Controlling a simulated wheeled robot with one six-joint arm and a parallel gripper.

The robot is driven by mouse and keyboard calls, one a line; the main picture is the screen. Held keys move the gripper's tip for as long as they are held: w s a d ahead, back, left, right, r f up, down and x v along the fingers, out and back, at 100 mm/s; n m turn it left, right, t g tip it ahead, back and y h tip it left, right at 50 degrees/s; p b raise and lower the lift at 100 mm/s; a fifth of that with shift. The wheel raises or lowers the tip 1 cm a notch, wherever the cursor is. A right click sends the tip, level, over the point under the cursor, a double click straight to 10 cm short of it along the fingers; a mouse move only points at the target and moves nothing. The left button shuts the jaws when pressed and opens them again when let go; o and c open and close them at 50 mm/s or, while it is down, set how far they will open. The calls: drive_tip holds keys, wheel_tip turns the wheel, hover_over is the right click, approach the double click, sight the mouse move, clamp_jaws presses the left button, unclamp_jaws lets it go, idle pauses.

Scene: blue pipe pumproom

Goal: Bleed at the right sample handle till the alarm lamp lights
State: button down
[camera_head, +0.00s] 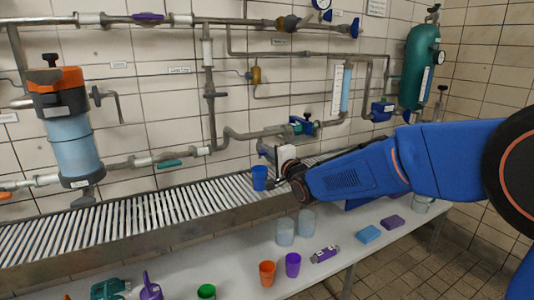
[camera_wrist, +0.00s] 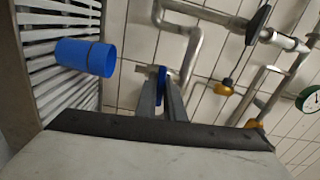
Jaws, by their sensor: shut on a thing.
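My gripper (camera_head: 284,163) is at the pipework just above the slatted drain rack. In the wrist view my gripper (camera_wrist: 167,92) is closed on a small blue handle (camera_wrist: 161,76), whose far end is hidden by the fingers. A blue cup (camera_head: 259,178) stands on the rack under a grey spout (camera_head: 264,150), just left of my gripper. The cup also shows in the wrist view (camera_wrist: 86,57); its inside is not visible. I see no flow of liquid. I cannot pick out a lit alarm lamp in either view.
The slatted rack (camera_head: 150,215) runs along the wall. The bench below (camera_head: 225,265) holds clear beakers (camera_head: 285,232), an orange cup (camera_head: 267,272), a purple cup (camera_head: 292,264) and a blue block (camera_head: 368,234). A green tank (camera_head: 418,65) hangs at right. Pipes crowd the wall behind my gripper.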

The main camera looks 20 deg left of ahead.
drive_tip(key=shift+f+m, duration=0.1)
drive_tip(key=shift+m, duration=0.6)
drive_tip(key=c, duration=1.9)
unclamp_jaws()
drive_tip(key=shift+o, duration=0.2)
drive_tip(key=v, duration=1.7)
drive_tip(key=shift+s, duration=0.2)
drive_tip(key=shift+d, duration=0.15)
